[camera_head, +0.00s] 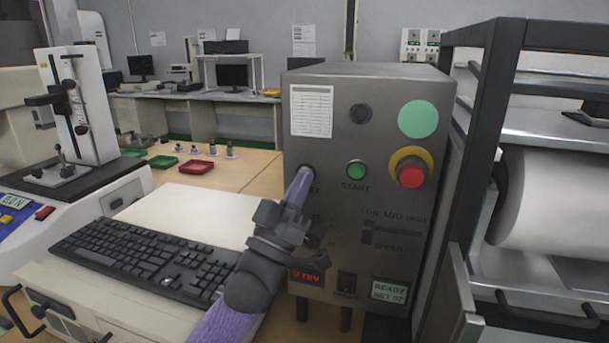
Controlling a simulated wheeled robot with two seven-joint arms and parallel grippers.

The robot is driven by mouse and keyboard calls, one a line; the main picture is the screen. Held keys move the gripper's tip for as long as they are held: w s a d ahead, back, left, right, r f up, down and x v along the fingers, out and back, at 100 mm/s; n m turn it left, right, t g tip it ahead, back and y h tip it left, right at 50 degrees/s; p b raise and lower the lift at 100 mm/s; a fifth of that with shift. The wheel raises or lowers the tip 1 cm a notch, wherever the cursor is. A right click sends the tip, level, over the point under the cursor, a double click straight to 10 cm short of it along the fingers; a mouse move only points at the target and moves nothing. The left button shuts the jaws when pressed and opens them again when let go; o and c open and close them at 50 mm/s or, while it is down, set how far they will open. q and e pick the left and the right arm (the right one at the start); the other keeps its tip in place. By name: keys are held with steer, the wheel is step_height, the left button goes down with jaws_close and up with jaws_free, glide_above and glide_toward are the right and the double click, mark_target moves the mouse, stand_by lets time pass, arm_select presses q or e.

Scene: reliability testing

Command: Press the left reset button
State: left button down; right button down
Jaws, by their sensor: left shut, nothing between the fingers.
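A grey control box (370,108) stands on the table at the centre. The dark round reset button (310,169) is on the left of its front face; its label below is mostly covered, with only its end showing. My left gripper (302,176) is shut and empty, its purple fingertips overlapping the lower part of the button. I cannot tell whether they touch it or whether it is pushed in. My right gripper is out of view.
The box also carries a green START button (357,169), a red emergency knob (411,176) and a speed slider (368,233). A keyboard (140,258) lies to the left. A dark-framed rack with a white roll (560,200) stands close on the right.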

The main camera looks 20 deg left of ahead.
arm_select(q)
steer(key=shift+s+r, duration=0.1)
steer(key=shift+s, duration=0.1)
steer(key=shift+s+p, duration=0.65)
steer(key=shift+p, duration=0.05)
steer(key=s+p, duration=0.3)
steer(key=s, duration=0.2)
steer(key=shift+a+p, duration=0.1)
steer(key=shift+p, duration=0.25)
